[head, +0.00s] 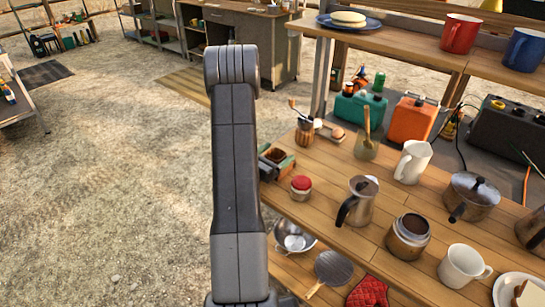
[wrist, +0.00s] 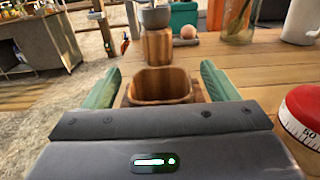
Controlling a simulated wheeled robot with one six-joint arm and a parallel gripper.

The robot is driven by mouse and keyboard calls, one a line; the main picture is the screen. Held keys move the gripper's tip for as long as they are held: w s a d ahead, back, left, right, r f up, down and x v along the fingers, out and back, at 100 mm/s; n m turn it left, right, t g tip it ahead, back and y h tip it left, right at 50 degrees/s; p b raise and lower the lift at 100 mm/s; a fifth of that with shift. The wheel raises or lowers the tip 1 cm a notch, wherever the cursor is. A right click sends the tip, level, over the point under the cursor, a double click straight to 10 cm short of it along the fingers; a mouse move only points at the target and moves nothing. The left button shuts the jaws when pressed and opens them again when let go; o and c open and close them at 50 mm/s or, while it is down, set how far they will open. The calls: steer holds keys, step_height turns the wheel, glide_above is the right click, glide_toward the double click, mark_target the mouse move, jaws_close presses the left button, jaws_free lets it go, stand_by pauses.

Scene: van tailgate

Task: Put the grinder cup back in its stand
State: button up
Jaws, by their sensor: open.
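A small open wooden cup (wrist: 160,88), which I take as the grinder cup, is between my gripper's (wrist: 160,88) two green fingers, with gaps on both sides. My gripper is open. I cannot tell whether the fingers touch the cup lower down. In the head view, my gripper (head: 277,162) is at the table's left end with the brown cup (head: 276,155) between its fingers. Just beyond is a wooden body with a grey metal bowl on top (wrist: 157,46), which looks like the grinder; it also shows in the head view (head: 304,132). I cannot pick out a separate stand.
A red timer (wrist: 302,115) stands close to the right of my gripper. A glass jar with a spoon (head: 367,147), a white jug (head: 412,161) and a metal pitcher (head: 358,203) stand further right on the wooden table (head: 335,180). Open ground lies to the left.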

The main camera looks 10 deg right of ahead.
steer(key=b+v, duration=0.2)
steer(key=v, duration=1.1)
steer(key=shift+s+a, duration=0.2)
steer(key=shift+a, duration=0.05)
steer(key=shift+d+r, duration=0.1)
steer(key=p+x, duration=0.2)
steer(key=x, duration=1.1)
steer(key=shift+w+d, duration=0.2)
steer(key=shift+r, duration=0.15)
steer(key=shift+a, duration=0.1)
